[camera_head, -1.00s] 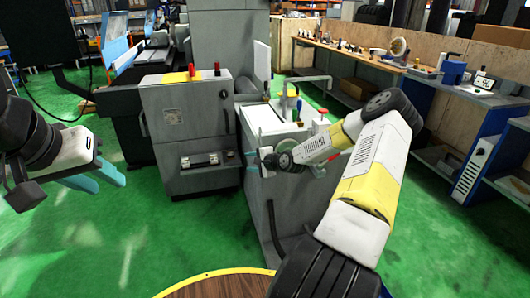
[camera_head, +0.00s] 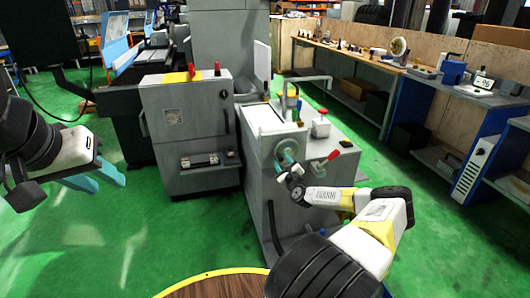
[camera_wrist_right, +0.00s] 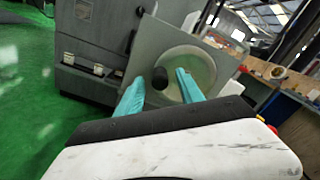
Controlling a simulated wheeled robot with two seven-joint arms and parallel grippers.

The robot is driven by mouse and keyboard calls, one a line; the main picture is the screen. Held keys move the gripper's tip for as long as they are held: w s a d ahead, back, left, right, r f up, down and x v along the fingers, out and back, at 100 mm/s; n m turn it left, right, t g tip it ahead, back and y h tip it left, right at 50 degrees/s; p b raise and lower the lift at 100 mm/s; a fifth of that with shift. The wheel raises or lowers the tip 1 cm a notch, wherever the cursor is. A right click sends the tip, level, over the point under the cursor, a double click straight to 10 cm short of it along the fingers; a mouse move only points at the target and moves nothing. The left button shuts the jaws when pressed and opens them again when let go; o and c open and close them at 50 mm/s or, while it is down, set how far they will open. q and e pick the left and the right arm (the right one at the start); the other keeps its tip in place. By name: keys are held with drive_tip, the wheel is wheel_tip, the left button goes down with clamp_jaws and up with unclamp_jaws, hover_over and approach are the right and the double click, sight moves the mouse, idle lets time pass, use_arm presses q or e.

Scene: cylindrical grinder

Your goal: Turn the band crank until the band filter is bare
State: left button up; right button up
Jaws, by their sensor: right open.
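A round pale disc (camera_wrist_right: 188,72) on a square grey plate, with a black knob (camera_wrist_right: 160,78), shows in the right wrist view and looks like the band crank. My right gripper (camera_wrist_right: 160,84) is open, its teal fingers on either side of the knob; contact cannot be told. In the head view my right gripper (camera_head: 281,163) is at the front of the grey filter unit (camera_head: 266,178) and partly hides the crank. The unit's pale flat top (camera_head: 266,119) may be the band filter; its covering cannot be told. My left gripper (camera_head: 109,186) is open and empty at the left.
A grey cabinet (camera_head: 190,130) stands left of the unit. A workbench (camera_head: 385,66) runs along the right wall. Green floor (camera_head: 115,245) is free at the left.

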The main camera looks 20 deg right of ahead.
sight(289, 153)
drive_tip(key=shift+w+d, duration=0.1)
drive_tip(key=shift+w, duration=1.55)
drive_tip(key=shift+c, duration=0.4)
clamp_jaws()
